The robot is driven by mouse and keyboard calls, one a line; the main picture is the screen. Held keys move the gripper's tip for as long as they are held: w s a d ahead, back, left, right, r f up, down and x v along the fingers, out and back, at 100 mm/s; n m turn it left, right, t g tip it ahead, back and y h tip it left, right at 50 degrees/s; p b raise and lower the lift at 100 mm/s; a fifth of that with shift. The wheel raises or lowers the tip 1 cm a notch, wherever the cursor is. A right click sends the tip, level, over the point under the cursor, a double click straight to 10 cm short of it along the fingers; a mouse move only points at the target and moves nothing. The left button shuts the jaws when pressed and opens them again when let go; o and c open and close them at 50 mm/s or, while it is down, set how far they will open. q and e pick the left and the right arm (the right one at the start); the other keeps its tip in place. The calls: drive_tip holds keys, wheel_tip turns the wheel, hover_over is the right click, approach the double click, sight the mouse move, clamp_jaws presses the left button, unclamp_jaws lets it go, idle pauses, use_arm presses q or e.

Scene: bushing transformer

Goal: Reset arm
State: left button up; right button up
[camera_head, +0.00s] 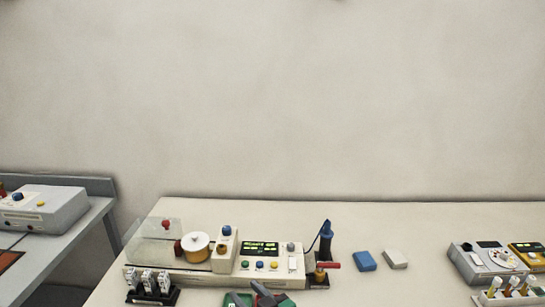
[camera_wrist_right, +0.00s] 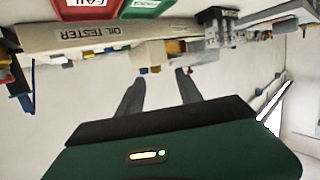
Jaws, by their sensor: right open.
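My right gripper (camera_wrist_right: 160,75) shows in the right wrist view. Its two dark fingers are apart with nothing between them, in front of its green body. The oil tester (camera_wrist_right: 95,38) shows upside down beyond the fingers, apart from them. In the head view the oil tester (camera_head: 215,262) stands on the pale table, with a clear cover, a round white pot and a lit green display. Dark, green and red shapes at the bottom edge of the head view are cut off, and I cannot tell gripper from trays there. My left gripper is not in view.
A red tray (camera_wrist_right: 90,8) marked FAIL and a green tray (camera_wrist_right: 148,8) lie by the tester. A blue block (camera_head: 365,261) and a white block (camera_head: 395,259) lie right of it. A dial device (camera_head: 488,262) stands far right.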

drive_tip(key=s+d+f+m+g+h+p, duration=0.1)
drive_tip(key=s+d+f+m+g+h, duration=0.2)
drive_tip(key=d, duration=0.7)
drive_tip(key=s+d+f+m+g+h+p, duration=0.1)
drive_tip(key=s+d+f+h, duration=0.3)
drive_tip(key=d, duration=0.6)
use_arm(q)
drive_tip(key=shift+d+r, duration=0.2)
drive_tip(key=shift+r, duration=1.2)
use_arm(e)
drive_tip(key=s+d+f+m+g, duration=0.1)
drive_tip(key=s+d+g, duration=0.2)
drive_tip(key=s, duration=0.4)
drive_tip(key=s+d+f+m+g+h, duration=0.1)
drive_tip(key=s+d+f+m+g, duration=0.1)
drive_tip(key=s, duration=0.5)
drive_tip(key=shift+s+d+f+g, duration=0.2)
drive_tip(key=shift+d+f+g, duration=0.05)
drive_tip(key=shift+d+g, duration=0.3)
drive_tip(key=shift+d, duration=0.15)
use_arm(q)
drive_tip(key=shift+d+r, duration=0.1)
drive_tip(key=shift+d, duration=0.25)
use_arm(e)
drive_tip(key=shift+d+f, duration=0.1)
drive_tip(key=shift+d, duration=0.2)
